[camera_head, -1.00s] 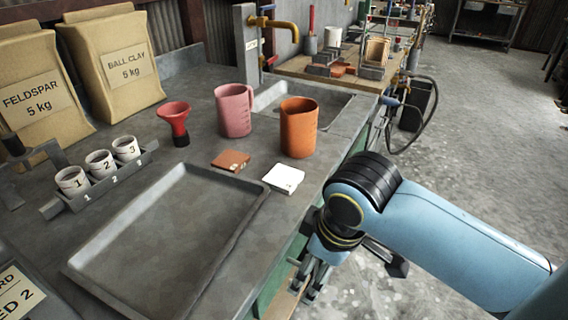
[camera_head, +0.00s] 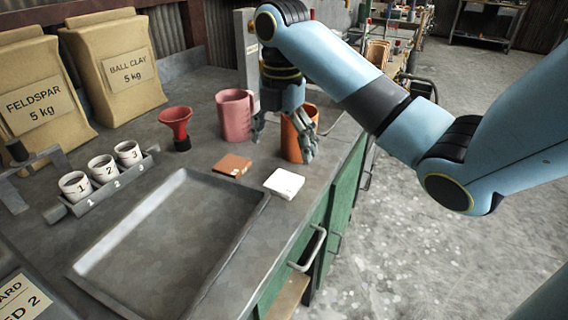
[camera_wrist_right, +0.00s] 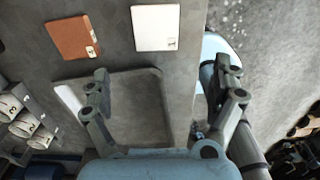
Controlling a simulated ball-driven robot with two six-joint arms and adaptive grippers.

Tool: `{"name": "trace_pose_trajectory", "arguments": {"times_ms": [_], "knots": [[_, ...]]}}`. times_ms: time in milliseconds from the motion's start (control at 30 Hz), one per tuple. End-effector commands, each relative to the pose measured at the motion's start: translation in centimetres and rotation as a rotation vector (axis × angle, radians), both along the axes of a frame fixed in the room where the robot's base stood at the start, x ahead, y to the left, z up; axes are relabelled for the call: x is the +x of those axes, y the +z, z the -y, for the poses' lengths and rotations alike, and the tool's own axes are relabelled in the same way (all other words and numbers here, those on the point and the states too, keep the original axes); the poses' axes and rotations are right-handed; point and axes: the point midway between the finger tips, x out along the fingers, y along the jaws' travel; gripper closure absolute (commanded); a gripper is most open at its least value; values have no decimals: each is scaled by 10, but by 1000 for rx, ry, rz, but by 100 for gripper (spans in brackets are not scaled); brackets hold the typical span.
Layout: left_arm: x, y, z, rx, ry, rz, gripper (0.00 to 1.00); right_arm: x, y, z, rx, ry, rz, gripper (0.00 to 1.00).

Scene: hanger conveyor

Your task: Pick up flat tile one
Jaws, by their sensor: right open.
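Two flat tiles lie on the grey bench: a reddish-brown one (camera_head: 232,165) and a white one (camera_head: 284,183). Both show in the right wrist view, the brown tile (camera_wrist_right: 73,37) at upper left and the white tile (camera_wrist_right: 155,27) at top centre. My right gripper (camera_head: 284,140) is open and empty above the bench, in front of the orange jug and beyond the white tile. Its spread fingers also show in the wrist view (camera_wrist_right: 163,82). My left gripper is out of view.
The orange jug (camera_head: 293,140) is partly hidden by my right gripper; a pink jug (camera_head: 235,115) and red funnel (camera_head: 176,122) stand nearby. An empty grey tray (camera_head: 165,240) lies in front of the tiles. Numbered cups (camera_head: 103,168) stand left. The bench edge is close on the right.

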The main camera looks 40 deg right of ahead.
Motion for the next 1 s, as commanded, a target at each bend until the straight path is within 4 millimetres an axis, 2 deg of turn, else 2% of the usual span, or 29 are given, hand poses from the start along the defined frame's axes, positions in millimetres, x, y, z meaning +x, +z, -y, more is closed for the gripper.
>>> {"name": "trace_pose_trajectory", "arguments": {"times_ms": [33, 167, 433, 633, 767, 967, 1000], "knots": [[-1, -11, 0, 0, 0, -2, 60, 0, -12, 0, 1, 0, -1, 6], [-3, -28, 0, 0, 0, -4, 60, -1, -31, -1, 0, -2, -2, 6], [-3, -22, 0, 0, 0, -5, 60, 1, -61, -3, 2, -4, -1, 6], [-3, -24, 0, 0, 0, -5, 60, 4, -93, -5, 0, -4, -1, 6], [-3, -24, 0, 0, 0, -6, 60, 4, -102, -5, 0, -3, 1, 6], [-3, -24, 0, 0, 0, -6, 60, 4, -102, -5, 0, -3, 2, 6], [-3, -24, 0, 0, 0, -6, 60, 4, -102, -5, 0, -3, 2, 10]]}}
